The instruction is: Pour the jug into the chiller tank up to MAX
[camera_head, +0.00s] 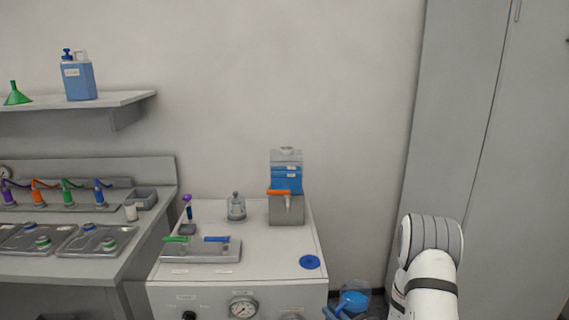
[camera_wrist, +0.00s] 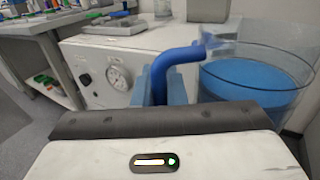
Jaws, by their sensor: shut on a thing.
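The jug (camera_wrist: 252,84) is a clear round vessel with blue liquid and a blue handle (camera_wrist: 178,58). My gripper (camera_wrist: 157,92) is shut on that handle, with the jug on its right in the wrist view. In the head view the jug (camera_head: 354,301) is low, right of the white cabinet's front corner, partly cut off. The chiller tank (camera_head: 287,157) is a clear box on a grey base with an orange-handled tap, at the cabinet's back right. It holds blue liquid below a clear upper part. Its small labels are unreadable, so I cannot tell which is MAX.
A round blue lid (camera_head: 309,262) lies on the white cabinet top (camera_head: 262,262). A glass vessel (camera_head: 236,208) and a tray (camera_head: 204,252) with coloured handles stand left of the tank. A shelf (camera_head: 125,100) holds a blue canister (camera_head: 79,82) and a green funnel (camera_head: 16,97).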

